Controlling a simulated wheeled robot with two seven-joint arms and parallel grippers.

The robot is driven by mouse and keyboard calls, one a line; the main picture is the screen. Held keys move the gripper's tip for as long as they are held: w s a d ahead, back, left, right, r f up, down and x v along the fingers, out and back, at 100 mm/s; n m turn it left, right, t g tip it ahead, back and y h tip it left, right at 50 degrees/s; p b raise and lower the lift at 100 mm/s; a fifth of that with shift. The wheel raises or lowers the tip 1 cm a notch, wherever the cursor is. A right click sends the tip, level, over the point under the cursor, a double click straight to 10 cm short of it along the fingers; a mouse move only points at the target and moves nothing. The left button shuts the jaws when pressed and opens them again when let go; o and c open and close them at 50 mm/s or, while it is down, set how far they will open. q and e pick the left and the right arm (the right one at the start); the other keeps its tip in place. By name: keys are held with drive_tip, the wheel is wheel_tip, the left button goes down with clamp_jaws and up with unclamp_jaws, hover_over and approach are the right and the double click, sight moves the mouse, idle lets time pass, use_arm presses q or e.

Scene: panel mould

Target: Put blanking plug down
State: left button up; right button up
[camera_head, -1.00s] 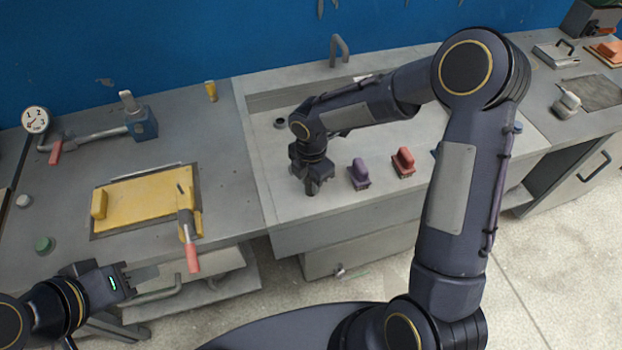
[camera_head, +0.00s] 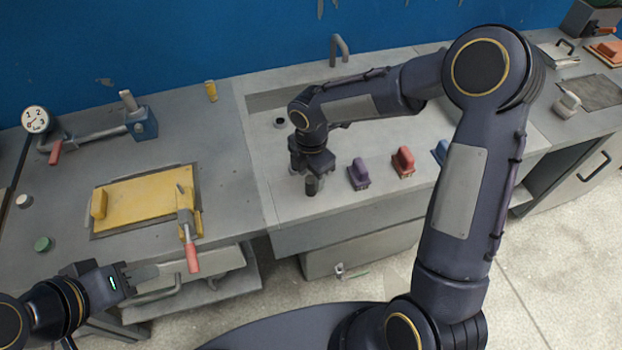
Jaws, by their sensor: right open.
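A dark grey cylindrical piece, which looks like the blanking plug (camera_head: 312,186), stands upright near the front edge of the sink-like counter section. My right gripper (camera_head: 313,172) is open just above and behind it, pointing down. Its fingers are small and dark here, and I cannot tell whether they still touch the plug's top. My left gripper (camera_head: 141,273) hangs in front of the left bench, far from the plug. The gap between its fingers cannot be made out.
A purple-handled block (camera_head: 359,174), a red one (camera_head: 403,162) and a partly hidden blue one (camera_head: 439,152) stand right of the plug. A yellow panel mould (camera_head: 150,202) with a red-handled clamp (camera_head: 192,256) lies to the left. Counter between mould and plug is clear.

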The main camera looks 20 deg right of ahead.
sight(311, 179)
wheel_tip(311, 179, up, 10)
drive_tip(key=f, duration=0.1)
drive_tip(key=s+d+r+m+t+y, duration=0.1)
drive_tip(key=s+d+r+m, duration=0.2)
drive_tip(key=s+m, duration=0.2)
drive_tip(key=s+d+r+m+t, duration=0.1)
drive_tip(key=s+d+r+m, duration=0.25)
drive_tip(key=s+m, duration=0.25)
drive_tip(key=s+f+m+t+y, duration=0.1)
drive_tip(key=s+m+t+y, duration=0.1)
drive_tip(key=s+m, duration=0.9)
drive_tip(key=m+t, duration=0.1)
drive_tip(key=m, duration=0.1)
drive_tip(key=shift+d+f+m+t+y, duration=0.25)
drive_tip(key=shift+d+m+t+y, duration=0.05)
drive_tip(key=shift+d+y, duration=0.1)
